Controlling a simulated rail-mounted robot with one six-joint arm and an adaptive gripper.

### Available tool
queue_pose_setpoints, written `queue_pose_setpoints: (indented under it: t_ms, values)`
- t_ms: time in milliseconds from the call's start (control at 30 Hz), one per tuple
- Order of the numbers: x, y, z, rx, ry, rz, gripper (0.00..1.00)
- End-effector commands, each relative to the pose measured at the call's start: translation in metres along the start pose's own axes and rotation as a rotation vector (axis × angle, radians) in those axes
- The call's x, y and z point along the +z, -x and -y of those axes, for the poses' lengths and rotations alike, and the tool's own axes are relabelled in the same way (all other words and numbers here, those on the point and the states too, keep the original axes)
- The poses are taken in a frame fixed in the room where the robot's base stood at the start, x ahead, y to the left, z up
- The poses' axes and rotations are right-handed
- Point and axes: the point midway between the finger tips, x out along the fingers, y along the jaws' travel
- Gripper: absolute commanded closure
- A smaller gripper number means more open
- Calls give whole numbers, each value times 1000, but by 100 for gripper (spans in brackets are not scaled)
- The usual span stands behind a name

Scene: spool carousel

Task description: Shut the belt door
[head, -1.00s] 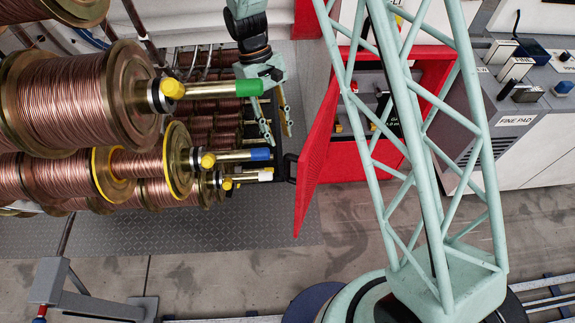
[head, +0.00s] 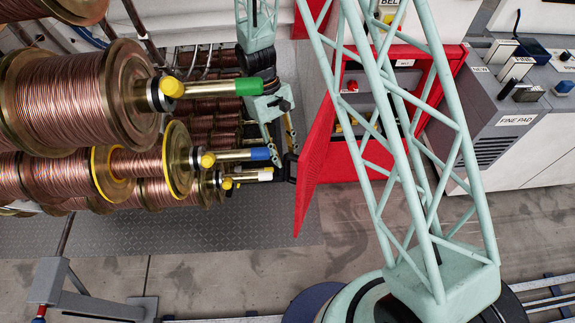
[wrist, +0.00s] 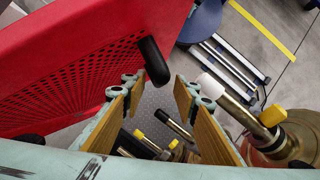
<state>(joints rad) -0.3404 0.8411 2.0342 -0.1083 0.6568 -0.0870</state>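The red belt door (head: 316,165) stands swung open to the left of its red cabinet. In the wrist view the perforated red door (wrist: 90,75) fills the upper left. Its black handle (wrist: 153,62) sticks out from the door's face, just ahead of my fingertips. In the head view the handle (head: 290,168) is at the door's left edge. My gripper (head: 281,147) points down beside the door, with its fingertips close to the handle. My gripper (wrist: 160,88) is open in the wrist view, with a gap between its wooden-looking pads. Nothing is visibly held; contact with the handle is unclear.
Copper spools (head: 75,95) fill the left, their shafts with green, blue and white ends reaching close to my gripper. The red cabinet (head: 440,85) stands behind my lattice arm. A grey console (head: 510,110) is at right. Floor (head: 240,265) below the door is clear.

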Motion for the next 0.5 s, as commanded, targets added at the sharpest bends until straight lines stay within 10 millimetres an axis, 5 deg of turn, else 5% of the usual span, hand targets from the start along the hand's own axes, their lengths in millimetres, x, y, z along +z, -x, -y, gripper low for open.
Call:
queue_pose_setpoints:
  t_ms: [500]
  values:
    - [0,-45,0,0,1,1,72]
